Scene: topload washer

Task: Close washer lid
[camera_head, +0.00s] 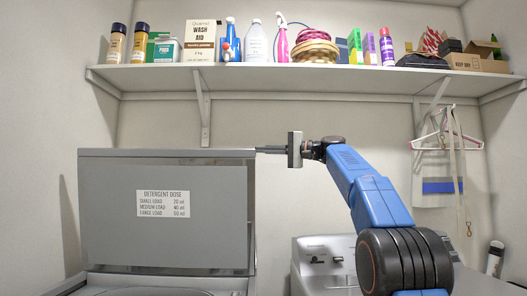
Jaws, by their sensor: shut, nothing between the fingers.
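The washer lid (110,220) is a grey panel standing upright, open, at the left. It has a white detergent dose label on its face. The washer body (85,288) shows below it, with part of the round tub opening at the bottom edge. My gripper (258,149) is shut and empty, its fingers pointing left. The fingertips are at the lid's top right corner; I cannot tell if they touch it. My blue arm reaches in from the lower right.
A second machine (318,262) with a control panel stands at the right, partly hidden by my arm. A shelf (300,80) full of bottles, boxes and a basket spans the wall above. Hangers (432,140) hang below its right end. The wall between lid and arm is clear.

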